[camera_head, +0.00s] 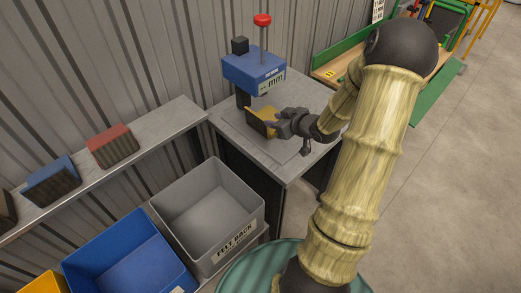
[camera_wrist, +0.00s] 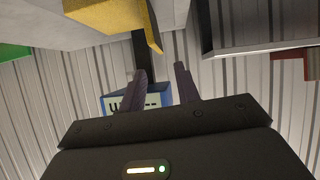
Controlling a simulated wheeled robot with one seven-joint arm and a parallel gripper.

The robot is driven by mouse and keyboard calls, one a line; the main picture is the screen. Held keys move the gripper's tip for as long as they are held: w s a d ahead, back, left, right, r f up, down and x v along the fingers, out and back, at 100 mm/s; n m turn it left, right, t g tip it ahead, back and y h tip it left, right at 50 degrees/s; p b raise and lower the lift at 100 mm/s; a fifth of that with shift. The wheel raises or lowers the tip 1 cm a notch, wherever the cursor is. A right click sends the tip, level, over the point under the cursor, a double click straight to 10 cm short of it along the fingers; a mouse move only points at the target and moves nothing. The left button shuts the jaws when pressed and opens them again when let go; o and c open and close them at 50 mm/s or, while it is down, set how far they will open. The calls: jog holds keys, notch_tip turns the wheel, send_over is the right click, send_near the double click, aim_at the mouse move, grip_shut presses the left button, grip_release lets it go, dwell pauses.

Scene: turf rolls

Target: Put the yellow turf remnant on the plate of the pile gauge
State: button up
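The yellow turf remnant (camera_head: 262,113) is at the pile gauge, above its grey plate (camera_head: 238,122) and below the blue gauge head (camera_head: 253,72). It looks tilted, with a dark underside. I cannot tell whether it touches the plate. My gripper (camera_head: 278,122) is just to its right, very close to it. In the wrist view the remnant (camera_wrist: 110,15) is at the upper left, just beyond the fingertips. The fingers (camera_wrist: 162,72) stand apart, with nothing visible clamped between them.
A wall shelf (camera_head: 165,125) at left holds a red turf piece (camera_head: 113,146) and a blue one (camera_head: 51,181). Below are a grey bin (camera_head: 208,215), a blue bin (camera_head: 130,262) and a yellow bin (camera_head: 40,284). The floor at right is clear.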

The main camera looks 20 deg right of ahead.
jog(key=s+a+r+m+g+h, duration=0.3)
jog(key=s+a+g, duration=0.6)
jog(key=s+a, duration=0.8)
jog(key=shift+s+r+m, duration=0.5)
jog(key=shift+s+r, duration=0.15)
jog(key=shift+s, duration=0.2)
